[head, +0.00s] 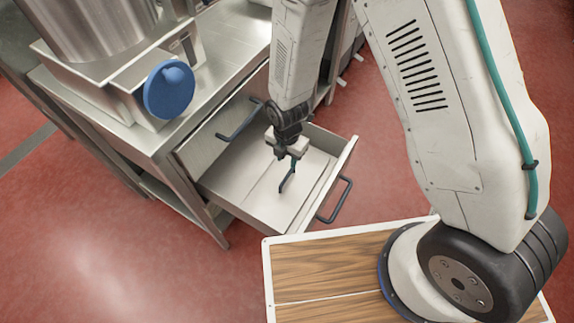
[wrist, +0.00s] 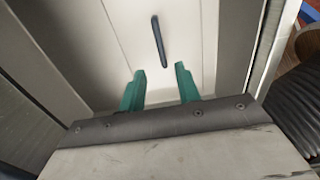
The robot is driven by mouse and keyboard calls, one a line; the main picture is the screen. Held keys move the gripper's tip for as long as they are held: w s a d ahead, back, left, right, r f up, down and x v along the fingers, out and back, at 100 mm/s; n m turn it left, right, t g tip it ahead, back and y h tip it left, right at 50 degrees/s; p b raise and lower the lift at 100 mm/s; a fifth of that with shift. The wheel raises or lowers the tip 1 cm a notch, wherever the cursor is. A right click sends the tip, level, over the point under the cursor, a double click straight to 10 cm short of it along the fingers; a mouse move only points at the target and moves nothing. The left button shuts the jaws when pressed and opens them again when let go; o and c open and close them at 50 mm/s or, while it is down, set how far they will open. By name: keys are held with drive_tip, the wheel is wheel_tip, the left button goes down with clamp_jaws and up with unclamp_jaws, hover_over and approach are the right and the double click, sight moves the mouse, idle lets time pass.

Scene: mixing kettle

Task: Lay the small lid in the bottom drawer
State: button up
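The bottom drawer (head: 233,198) is pulled open below the metal counter. The small lid (head: 310,172) looks like a flat pale plate with a dark bar handle (head: 287,181), lying on the drawer floor. In the wrist view the lid (wrist: 190,30) and its handle (wrist: 158,40) show ahead of the fingertips. My gripper (head: 294,157) is over the drawer, pointing down. Its two green fingers (wrist: 160,80) are apart with nothing between them. The handle appears free of the fingers; the exact height above it is hard to tell. My arm hides part of the drawer's back.
Another drawer front with a dark handle (head: 239,121) is above the open drawer. The open drawer's own handle (head: 336,201) sticks out at its front. A large steel kettle (head: 95,25) and a blue round part (head: 169,90) are on the counter. Red floor (head: 120,240) lies clear at the left.

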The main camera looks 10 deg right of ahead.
drive_tip(key=d+r+m, duration=0.4)
drive_tip(key=r, duration=0.5)
drive_tip(key=s+d+r+m, duration=0.1)
drive_tip(key=d+r+m, duration=0.3)
drive_tip(key=r, duration=0.5)
drive_tip(key=d+r+m, duration=0.3)
drive_tip(key=r+m, duration=0.2)
drive_tip(key=r, duration=0.4)
drive_tip(key=s+d+r+m, duration=0.5)
drive_tip(key=s+r+m, duration=0.2)
drive_tip(key=s, duration=0.2)
drive_tip(key=s+d+r+m+t, duration=0.1)
drive_tip(key=s+d+r+m, duration=0.3)
drive_tip(key=s+r+m, duration=0.3)
drive_tip(key=s+m, duration=0.1)
drive_tip(key=s, duration=0.1)
drive_tip(key=shift+s+d+r, duration=0.25)
drive_tip(key=shift+s+d, duration=0.1)
drive_tip(key=shift+d, duration=0.05)
drive_tip(key=shift+a, duration=0.1)
